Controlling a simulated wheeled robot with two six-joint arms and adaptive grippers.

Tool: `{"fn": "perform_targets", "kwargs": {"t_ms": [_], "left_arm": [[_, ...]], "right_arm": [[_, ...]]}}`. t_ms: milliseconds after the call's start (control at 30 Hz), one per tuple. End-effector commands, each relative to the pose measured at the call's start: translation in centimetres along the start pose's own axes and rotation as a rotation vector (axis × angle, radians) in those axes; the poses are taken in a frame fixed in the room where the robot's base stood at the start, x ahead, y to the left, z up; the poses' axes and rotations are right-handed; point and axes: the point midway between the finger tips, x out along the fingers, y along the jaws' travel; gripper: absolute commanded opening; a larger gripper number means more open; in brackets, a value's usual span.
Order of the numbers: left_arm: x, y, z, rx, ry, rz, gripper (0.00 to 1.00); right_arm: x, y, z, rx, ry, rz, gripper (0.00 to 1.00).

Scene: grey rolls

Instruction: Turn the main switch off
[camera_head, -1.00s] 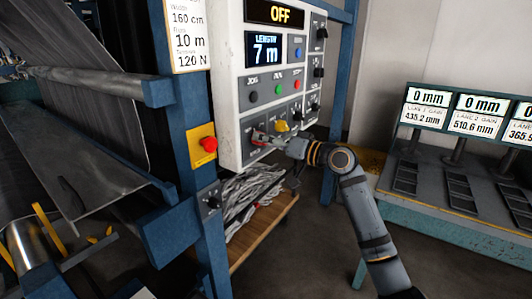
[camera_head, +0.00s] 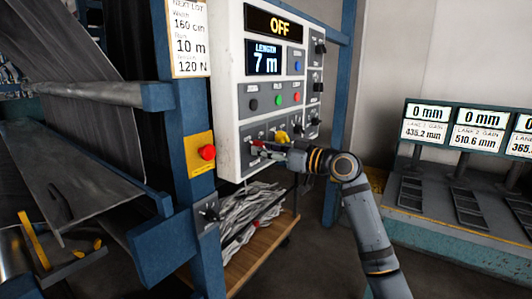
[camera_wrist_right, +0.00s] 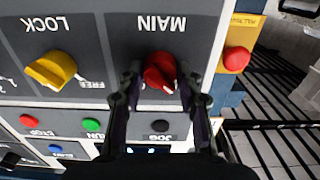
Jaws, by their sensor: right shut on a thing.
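The main switch is a red rotary knob (camera_wrist_right: 160,72) under the label MAIN, which appears upside down in the right wrist view. My right gripper (camera_wrist_right: 160,88) has a finger on each side of this knob and is shut on it. In the head view the right gripper (camera_head: 268,148) reaches the lower left of the white control panel (camera_head: 228,120), and the knob is mostly hidden there. The panel's upper display (camera_head: 273,22) reads OFF. My left gripper is not in view.
A yellow LOCK knob (camera_wrist_right: 50,70) sits beside the main switch. A red button on a yellow plate (camera_head: 207,152) is on the blue post. Green, red and dark buttons are above the switch row. A bench with displays (camera_head: 470,125) stands at right.

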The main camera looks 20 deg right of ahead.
Motion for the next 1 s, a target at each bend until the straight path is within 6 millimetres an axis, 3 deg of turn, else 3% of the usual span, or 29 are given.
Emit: {"fn": "perform_targets", "kwargs": {"t_ms": [400, 433, 600, 867, 1000], "left_arm": [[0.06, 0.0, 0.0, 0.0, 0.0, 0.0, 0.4], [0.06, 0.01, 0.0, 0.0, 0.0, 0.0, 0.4], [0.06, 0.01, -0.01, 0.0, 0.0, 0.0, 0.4], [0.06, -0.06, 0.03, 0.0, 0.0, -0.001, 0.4], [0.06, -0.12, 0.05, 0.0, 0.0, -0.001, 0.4]], "right_arm": [[0.01, 0.01, 0.09, -0.009, -0.002, 0.0, 0.04], [0.01, 0.01, 0.09, -0.008, -0.002, 0.0, 0.37], [0.0, 0.01, 0.05, -0.008, -0.001, 0.0, 0.59], [-0.01, 0.01, 0.02, -0.008, 0.0, 0.001, 0.59], [-0.95, 0.17, 0.05, -0.01, -0.001, 0.005, 0.59]]}}
